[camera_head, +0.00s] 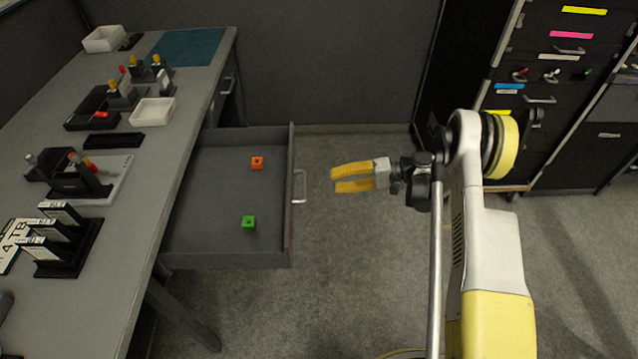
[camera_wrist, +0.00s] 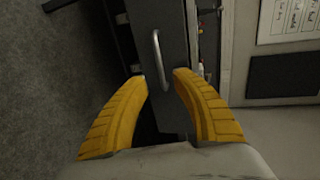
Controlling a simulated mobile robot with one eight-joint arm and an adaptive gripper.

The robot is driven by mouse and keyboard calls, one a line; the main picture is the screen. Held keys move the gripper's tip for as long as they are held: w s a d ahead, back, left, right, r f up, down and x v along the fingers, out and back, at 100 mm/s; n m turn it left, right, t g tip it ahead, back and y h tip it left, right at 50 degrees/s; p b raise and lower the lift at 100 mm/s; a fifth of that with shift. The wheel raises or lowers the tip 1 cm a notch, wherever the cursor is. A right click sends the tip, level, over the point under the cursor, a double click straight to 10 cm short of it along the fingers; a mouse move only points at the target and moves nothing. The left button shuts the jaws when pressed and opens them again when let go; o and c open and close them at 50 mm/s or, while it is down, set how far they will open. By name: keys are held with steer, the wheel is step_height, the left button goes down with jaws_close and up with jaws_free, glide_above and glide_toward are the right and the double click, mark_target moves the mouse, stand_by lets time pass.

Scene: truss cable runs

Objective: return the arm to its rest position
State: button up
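My gripper (camera_head: 336,179) has two yellow fingers and points left toward the open drawer, a little to the right of its handle. In the wrist view the fingers (camera_wrist: 160,78) are spread apart with nothing between them. The drawer's metal handle (camera_head: 299,187) lies beyond the fingertips and also shows in the wrist view (camera_wrist: 158,58). The gripper appears apart from the handle. My arm (camera_head: 470,190) stands at the right, white and yellow, with the forearm reaching left.
The workbench (camera_head: 110,250) on the left carries trays and tool holders. Black cabinets (camera_head: 560,100) stand at the back right. Open floor (camera_head: 345,270) lies between.

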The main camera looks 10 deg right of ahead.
steer(key=shift+v, duration=0.95)
steer(key=s+a+r+m+t+h, duration=0.15)
steer(key=r+h, duration=0.25)
steer(key=r, duration=0.6)
steer(key=s+a+r+h, duration=0.1)
steer(key=s+r+h, duration=0.15)
steer(key=r, duration=0.75)
steer(key=s+d+r+t+h, duration=0.1)
steer(key=s+d+r+h, duration=0.1)
steer(key=s, duration=0.5)
steer(key=s+d+r+n+t+h, duration=0.1)
steer(key=s+h, duration=0.3)
steer(key=s, duration=0.4)
steer(key=s+d+r+n+t+h, duration=0.1)
steer(key=s+d+r+t+h, duration=0.1)
steer(key=s, duration=0.6)
steer(key=shift+s+d+r+h, duration=0.3)
steer(key=shift+d+h, duration=0.25)
steer(key=shift+d, duration=0.3)
